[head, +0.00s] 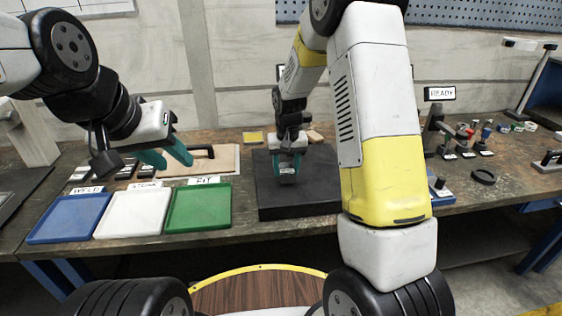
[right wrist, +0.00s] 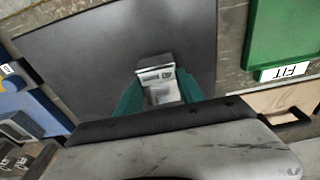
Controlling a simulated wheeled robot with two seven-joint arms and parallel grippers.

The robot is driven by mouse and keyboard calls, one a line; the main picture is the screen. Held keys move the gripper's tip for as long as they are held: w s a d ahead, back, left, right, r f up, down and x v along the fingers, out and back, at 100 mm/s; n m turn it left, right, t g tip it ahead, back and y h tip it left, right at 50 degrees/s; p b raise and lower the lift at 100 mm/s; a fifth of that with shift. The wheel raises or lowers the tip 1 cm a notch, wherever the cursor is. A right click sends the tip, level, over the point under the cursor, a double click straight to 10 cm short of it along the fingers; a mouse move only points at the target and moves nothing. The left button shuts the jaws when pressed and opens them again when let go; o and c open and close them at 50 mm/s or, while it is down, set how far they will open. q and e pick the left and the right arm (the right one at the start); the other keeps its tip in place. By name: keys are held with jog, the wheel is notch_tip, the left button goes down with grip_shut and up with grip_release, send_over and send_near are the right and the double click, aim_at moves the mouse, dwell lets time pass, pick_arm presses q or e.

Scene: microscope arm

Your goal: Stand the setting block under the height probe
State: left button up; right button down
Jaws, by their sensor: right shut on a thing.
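My right gripper (head: 287,167) is over the black plate (head: 325,200). Its teal fingers are shut on the setting block (head: 287,179), a small grey block with a pale label. In the right wrist view the setting block (right wrist: 161,86) sits between the fingertips, with a dark patch beside it on the plate (right wrist: 90,60). I cannot tell whether it touches the plate. My left gripper (head: 166,158) is open and empty, above the board left of the plate. I cannot pick out the height probe; my right arm hides part of the bench.
Blue (head: 68,220), white (head: 133,215) and green (head: 198,209) trays stand at the front left. A wooden board with a black handle (head: 200,153) lies behind them. Small fixtures and coloured-top parts (head: 463,140) stand at the right by the READY sign (head: 440,93).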

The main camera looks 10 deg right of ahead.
jog(key=shift+w+f, duration=0.1)
jog(key=shift+f, duration=0.55)
jog(key=shift+f, duration=0.2)
jog(key=c, duration=0.7)
grip_release()
